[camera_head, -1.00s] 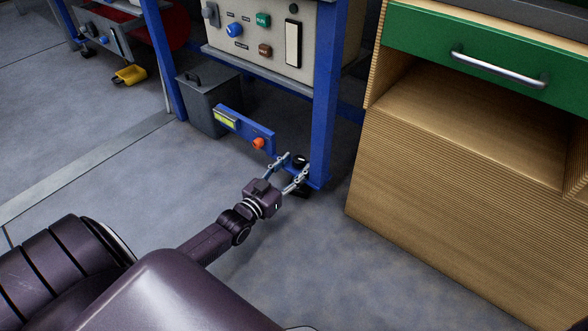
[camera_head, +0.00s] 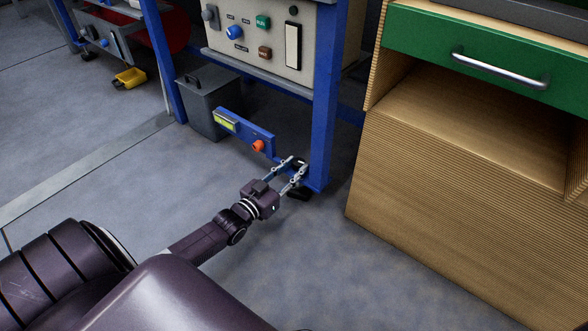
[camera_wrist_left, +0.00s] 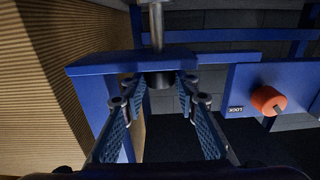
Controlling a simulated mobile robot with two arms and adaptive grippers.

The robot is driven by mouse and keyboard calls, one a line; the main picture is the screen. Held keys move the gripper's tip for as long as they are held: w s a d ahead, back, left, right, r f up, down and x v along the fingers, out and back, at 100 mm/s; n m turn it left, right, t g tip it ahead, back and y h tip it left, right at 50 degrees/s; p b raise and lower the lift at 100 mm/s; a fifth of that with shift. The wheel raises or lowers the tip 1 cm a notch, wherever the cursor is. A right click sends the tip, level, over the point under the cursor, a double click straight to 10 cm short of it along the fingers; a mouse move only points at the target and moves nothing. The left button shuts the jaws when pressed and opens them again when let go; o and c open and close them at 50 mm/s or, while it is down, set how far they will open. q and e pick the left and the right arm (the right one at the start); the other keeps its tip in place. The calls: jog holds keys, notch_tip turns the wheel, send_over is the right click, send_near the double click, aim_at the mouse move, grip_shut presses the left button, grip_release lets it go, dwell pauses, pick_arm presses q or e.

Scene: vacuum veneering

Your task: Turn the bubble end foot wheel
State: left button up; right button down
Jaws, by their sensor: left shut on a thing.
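The foot wheel (camera_head: 300,162) is a small black knob at the bottom of the blue frame leg (camera_head: 322,120) in the head view. In the left wrist view the wheel (camera_wrist_left: 158,79) is a short black cylinder against a blue bracket plate (camera_wrist_left: 110,65), with a metal rod (camera_wrist_left: 157,25) in line with it. My left gripper (camera_head: 297,164) is shut on the wheel, one finger on each side; its fingertips (camera_wrist_left: 160,83) also show in the left wrist view. The bubble vial (camera_head: 225,121) is yellow-green on a blue bar. My right gripper is not in view.
An orange knob (camera_head: 258,146) sits on the blue bar near my left gripper; it also shows beside a LOCK label in the left wrist view (camera_wrist_left: 268,101). A grey bin (camera_head: 208,105) stands behind. A wooden cabinet (camera_head: 440,195) is close on the right. The floor in front is clear.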

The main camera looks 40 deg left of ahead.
pick_arm(q)
jog(key=shift+w+a+f+m+g+h+b, duration=0.1)
jog(key=shift+a+m+g+h+b, duration=0.1)
jog(key=shift+m+h+b, duration=0.7)
jog(key=shift+a+m+g+h+b, duration=0.2)
jog(key=shift+m+h, duration=0.3)
jog(key=shift+h, duration=0.8)
jog(key=shift+w+a+m+g+h, duration=0.15)
jog(key=shift+m+g+h, duration=0.25)
jog(key=shift+m+h, duration=0.4)
jog(key=shift+a+m+g+h, duration=0.15)
jog(key=shift+m+g+h, duration=0.8)
jog(key=shift+h, duration=0.75)
jog(key=shift+m+g+h, duration=0.45)
jog(key=shift+m+h, duration=0.1)
jog(key=shift+h, duration=0.05)
jog(key=o, duration=1.1)
jog(key=shift+o, duration=0.2)
jog(key=v, duration=1.2)
